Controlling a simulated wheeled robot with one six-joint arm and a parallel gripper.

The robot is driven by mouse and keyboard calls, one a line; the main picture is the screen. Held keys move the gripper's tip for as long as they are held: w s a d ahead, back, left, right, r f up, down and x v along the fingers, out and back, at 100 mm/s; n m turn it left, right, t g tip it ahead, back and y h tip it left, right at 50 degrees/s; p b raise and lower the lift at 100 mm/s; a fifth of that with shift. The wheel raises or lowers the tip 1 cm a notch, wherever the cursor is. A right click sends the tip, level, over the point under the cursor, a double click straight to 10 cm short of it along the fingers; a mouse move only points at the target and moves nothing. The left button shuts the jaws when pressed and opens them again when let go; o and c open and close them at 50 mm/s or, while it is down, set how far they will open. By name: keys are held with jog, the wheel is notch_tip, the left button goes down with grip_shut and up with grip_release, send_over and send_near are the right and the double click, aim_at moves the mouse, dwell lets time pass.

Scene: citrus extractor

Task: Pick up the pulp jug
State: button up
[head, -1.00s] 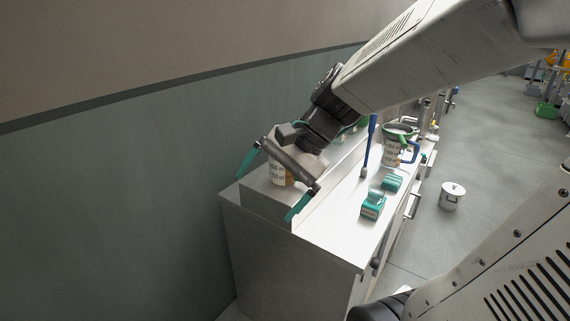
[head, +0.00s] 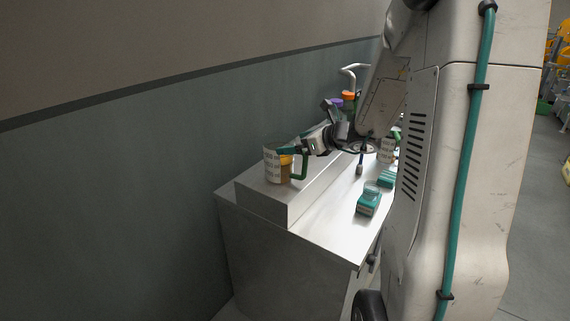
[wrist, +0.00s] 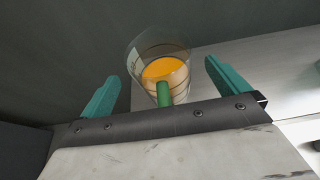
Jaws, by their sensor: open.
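A clear jug (head: 274,167) with a printed label, orange contents and a green handle (head: 301,166) stands upright on the raised metal block at the counter's far-left end. I take it as the pulp jug; its label is not legible. My gripper (head: 291,150) is at the jug's right, handle side, near its rim. In the wrist view the jug (wrist: 172,85) lies ahead between the two spread teal fingers, with the green handle (wrist: 163,94) pointing at my gripper's palm. The gripper (wrist: 162,72) is open and holds nothing. I cannot tell whether the fingers touch the jug.
The raised block (head: 265,201) sits on the metal counter (head: 328,236) beside the wall. A second labelled vessel (head: 387,151) and bottles (head: 348,97) are further back, partly behind my arm.

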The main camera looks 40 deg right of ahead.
jog(key=x, duration=0.2)
jog(key=shift+w+a+f, duration=0.2)
jog(key=shift+w, duration=0.1)
jog(key=c, duration=1.8)
jog(key=shift+r, duration=0.1)
jog(key=shift+r, duration=0.15)
jog(key=s+d+r, duration=0.1)
jog(key=s+d, duration=0.2)
jog(key=d, duration=0.1)
jog(key=s+d+r, duration=0.2)
jog(key=s+d, duration=0.1)
jog(key=s, duration=0.1)
jog(key=s+d+r, duration=0.1)
jog(key=s+d, duration=0.3)
jog(key=shift+d+r, duration=0.35)
